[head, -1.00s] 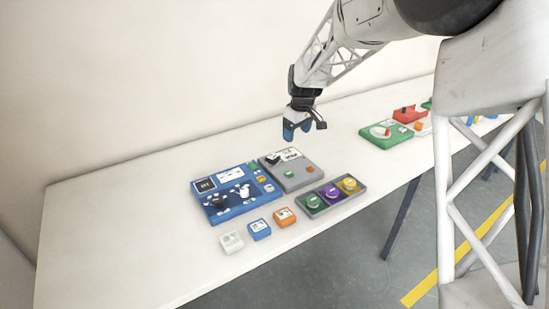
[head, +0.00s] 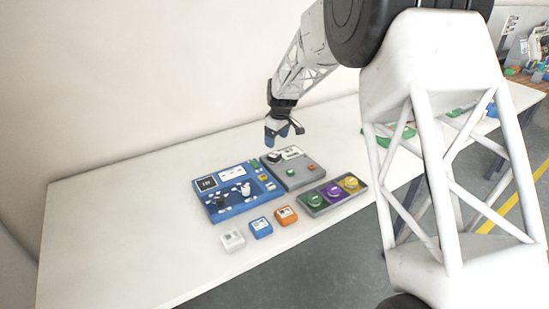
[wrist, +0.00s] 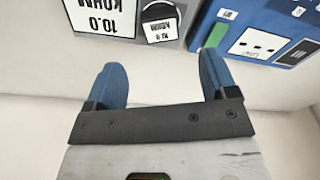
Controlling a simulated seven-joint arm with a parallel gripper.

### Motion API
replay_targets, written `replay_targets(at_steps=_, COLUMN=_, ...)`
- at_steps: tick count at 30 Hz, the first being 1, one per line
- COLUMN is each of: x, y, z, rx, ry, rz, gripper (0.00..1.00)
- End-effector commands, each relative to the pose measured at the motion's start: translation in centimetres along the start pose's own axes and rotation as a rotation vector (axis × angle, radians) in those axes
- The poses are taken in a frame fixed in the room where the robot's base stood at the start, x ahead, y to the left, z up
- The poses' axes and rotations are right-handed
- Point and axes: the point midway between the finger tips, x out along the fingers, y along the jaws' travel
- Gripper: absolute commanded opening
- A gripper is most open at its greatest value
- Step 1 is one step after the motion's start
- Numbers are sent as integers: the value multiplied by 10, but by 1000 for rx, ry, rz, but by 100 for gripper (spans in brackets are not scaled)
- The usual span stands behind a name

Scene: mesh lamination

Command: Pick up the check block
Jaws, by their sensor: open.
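My gripper (head: 277,138) is open and empty, above the table behind the grey and blue panels. Its two blue fingers stand apart in the wrist view (wrist: 162,78), with bare white table between them. Three small blocks stand in a row at the table's front: a white block (head: 232,240), a blue block (head: 260,228) and an orange block (head: 286,215). Their labels are too small to read, so I cannot tell which is the check block. My gripper is well behind these blocks, and none shows in the wrist view.
A blue panel (head: 238,207) with a dark display lies beside a grey box (head: 305,178) with a black knob; the box's label (wrist: 100,15) shows upside down. A tray (head: 318,208) holds green, purple and yellow round pieces. Table (head: 110,220) left of these is clear.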

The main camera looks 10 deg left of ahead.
Motion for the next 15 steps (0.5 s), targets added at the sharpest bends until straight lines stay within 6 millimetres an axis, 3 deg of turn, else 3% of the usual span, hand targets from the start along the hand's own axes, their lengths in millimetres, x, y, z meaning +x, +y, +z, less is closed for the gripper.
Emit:
replay_targets(at_steps=9, x=23, y=0, z=0, rx=0, ry=-1, rz=-1, gripper=79)
replay_targets(at_steps=15, x=24, y=0, z=0, rx=0, ry=0, rz=0, gripper=79)
